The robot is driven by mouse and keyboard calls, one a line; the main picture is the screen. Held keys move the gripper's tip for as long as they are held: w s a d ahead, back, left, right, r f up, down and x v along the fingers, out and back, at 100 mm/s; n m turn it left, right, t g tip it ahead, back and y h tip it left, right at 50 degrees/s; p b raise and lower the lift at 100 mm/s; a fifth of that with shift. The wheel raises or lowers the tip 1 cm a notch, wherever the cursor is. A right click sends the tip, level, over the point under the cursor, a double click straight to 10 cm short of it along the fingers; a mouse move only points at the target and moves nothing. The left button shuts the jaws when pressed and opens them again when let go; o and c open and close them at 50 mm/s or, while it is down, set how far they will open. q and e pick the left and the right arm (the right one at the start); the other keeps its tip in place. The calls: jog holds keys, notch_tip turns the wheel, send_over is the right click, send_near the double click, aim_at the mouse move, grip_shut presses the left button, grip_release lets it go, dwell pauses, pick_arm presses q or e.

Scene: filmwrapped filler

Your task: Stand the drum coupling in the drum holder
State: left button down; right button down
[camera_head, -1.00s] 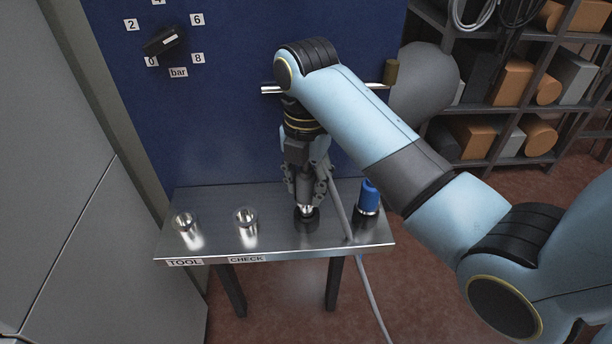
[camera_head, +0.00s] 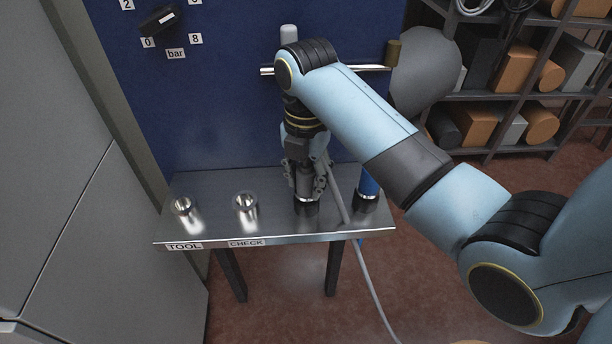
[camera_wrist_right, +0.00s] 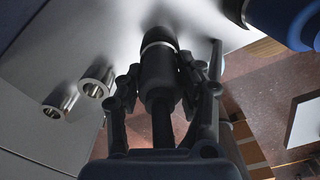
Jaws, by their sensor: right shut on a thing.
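My right gripper (camera_head: 304,188) points down over the metal shelf, its fingers shut around a dark grey coupling, which I take to be the drum coupling (camera_wrist_right: 157,75). The coupling is upright, with a bright ring and a black lower end (camera_head: 306,208) at shelf level. I cannot tell whether that end is inside a holder or on the shelf, and no drum label is legible. In the wrist view the fingers flank the grey body, and the black end (camera_wrist_right: 157,38) is farthest away. My left gripper is not in view.
Two open metal cups stand at left, above TOOL (camera_head: 184,207) and CHECK (camera_head: 246,206) labels. A blue coupling (camera_head: 369,183) stands close right of my gripper. A grey hose (camera_head: 371,290) hangs over the shelf's front edge (camera_head: 290,238). A blue panel (camera_head: 215,110) rises behind.

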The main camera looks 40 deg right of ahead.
jog(key=shift+f+p, duration=0.3)
dwell(0.6)
jog(key=c, duration=0.8)
grip_release()
jog(key=shift+o, duration=0.2)
